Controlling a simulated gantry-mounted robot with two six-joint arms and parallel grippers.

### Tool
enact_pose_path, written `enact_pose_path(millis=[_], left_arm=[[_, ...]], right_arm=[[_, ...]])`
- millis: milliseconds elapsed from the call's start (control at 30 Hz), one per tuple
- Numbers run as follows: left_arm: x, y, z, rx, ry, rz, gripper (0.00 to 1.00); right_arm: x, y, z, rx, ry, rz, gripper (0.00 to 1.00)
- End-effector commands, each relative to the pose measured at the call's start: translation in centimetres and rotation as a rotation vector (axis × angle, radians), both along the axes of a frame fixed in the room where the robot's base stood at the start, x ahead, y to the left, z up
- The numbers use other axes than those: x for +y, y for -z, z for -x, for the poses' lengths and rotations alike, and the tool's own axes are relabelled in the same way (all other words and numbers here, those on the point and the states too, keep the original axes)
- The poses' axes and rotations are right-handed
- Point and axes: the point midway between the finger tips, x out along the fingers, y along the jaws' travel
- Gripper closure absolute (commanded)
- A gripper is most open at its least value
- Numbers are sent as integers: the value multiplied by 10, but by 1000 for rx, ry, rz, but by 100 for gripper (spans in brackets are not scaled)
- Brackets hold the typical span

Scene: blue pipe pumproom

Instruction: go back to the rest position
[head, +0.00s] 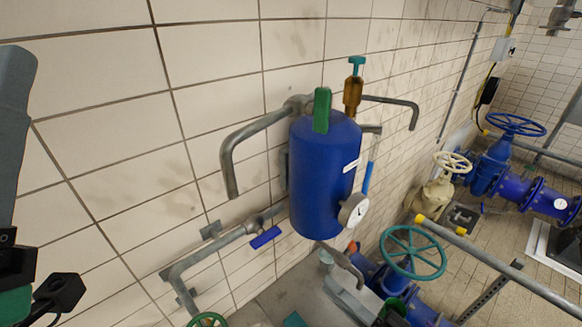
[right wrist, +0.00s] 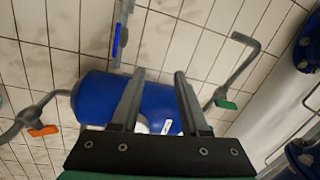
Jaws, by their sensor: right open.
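My right gripper (right wrist: 159,78) is open and empty. In the right wrist view its two grey fingers stand apart in front of a blue tank (right wrist: 90,97), with no contact that I can make out. The blue tank (head: 325,175) hangs upright by the wall in the middle of the head view, well apart from that finger. My left gripper is not seen.
Grey pipes (head: 250,135) run around the tank, with green (head: 321,110), orange-brown (head: 352,97) and blue (head: 265,237) handles. A gauge (head: 354,210) sticks out in front. Handwheel valves (head: 412,253) and blue pipes (head: 515,187) stand at the right. Bare tiled wall lies between finger and pipes.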

Motion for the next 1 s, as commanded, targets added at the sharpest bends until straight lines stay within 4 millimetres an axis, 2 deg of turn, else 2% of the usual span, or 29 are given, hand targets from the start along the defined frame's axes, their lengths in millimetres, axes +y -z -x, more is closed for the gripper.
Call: enact_pose_path(millis=[33,167,233,267,367,400,500,600,700,800,1000], left_arm=[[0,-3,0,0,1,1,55],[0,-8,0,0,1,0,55],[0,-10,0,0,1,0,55],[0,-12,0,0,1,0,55],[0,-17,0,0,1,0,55],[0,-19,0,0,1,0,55],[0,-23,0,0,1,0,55],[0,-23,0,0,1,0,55],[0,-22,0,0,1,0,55],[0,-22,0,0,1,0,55],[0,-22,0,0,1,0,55]], right_arm=[[3,-21,-3,-47,1,20,55],[10,-78,-10,-195,37,105,55],[11,-115,-12,-299,79,168,55],[12,-135,-12,-355,104,202,55],[8,-210,-7,-574,236,330,55],[3,-244,-1,-675,314,388,55],[-18,-324,25,-911,559,530,55],[-49,-378,57,-1068,833,663,55],[-82,-399,81,-1123,1078,804,55],[-100,-402,85,-1119,1203,923,55],[-100,-401,84,-1125,1211,957,55]])
